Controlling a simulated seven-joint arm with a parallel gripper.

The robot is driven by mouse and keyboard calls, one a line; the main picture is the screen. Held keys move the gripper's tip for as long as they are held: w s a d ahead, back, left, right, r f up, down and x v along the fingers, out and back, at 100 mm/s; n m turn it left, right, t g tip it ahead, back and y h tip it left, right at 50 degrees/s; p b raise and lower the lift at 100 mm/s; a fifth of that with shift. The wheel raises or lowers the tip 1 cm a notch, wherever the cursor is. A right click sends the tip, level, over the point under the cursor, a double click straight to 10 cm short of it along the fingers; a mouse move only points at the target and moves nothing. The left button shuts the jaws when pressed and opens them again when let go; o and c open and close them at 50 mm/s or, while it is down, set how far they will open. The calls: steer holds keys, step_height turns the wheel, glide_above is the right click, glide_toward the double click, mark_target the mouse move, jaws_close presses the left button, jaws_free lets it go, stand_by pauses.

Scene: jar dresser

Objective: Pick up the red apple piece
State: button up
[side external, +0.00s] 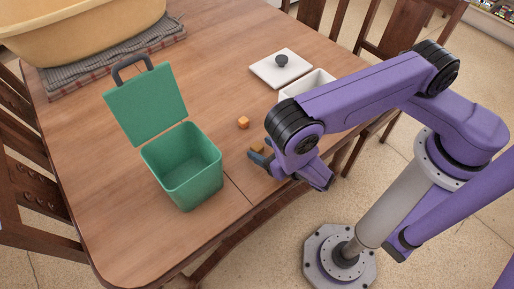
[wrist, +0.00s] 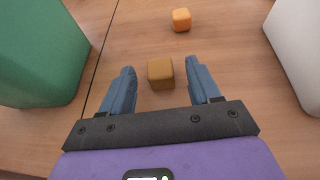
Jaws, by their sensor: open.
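No piece that is clearly a red apple piece shows in either view. A brown, cube-shaped piece (wrist: 160,73) lies on the table between the tips of my gripper (wrist: 159,67) in the wrist view. My gripper is open, with a finger on each side of the piece and a gap to both. In the side view the brown piece (side external: 257,147) shows beside my gripper (side external: 262,159), partly hidden by it. An orange cube-shaped piece (wrist: 181,20) lies farther out on the table; it also shows in the side view (side external: 243,123).
A green bin (side external: 183,168) with its lid raised stands left of my gripper. A white box (side external: 304,84) stands to the right, partly behind my arm. Its white lid (side external: 280,70) with a dark knob lies behind it. A tan basin (side external: 75,30) sits on folded cloths.

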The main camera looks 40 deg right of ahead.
mark_target(259, 148)
steer(key=shift+x, duration=1.1)
steer(key=c, duration=1)
steer(key=shift+r, duration=0.15)
steer(key=shift+r, duration=0.5)
step_height(259, 148, up, 2)
steer(key=shift+r, duration=0.1)
steer(key=shift+s+d+r, duration=1.15)
steer(key=shift+s+r, duration=0.45)
steer(key=shift+s, duration=0.45)
steer(key=shift+s+d+r, duration=1.15)
steer(key=shift+s+r, duration=0.4)
steer(key=shift+s, duration=0.45)
steer(key=shift+s+d+r, duration=1.15)
steer(key=shift+s+r, duration=0.45)
steer(key=shift+s, duration=0.45)
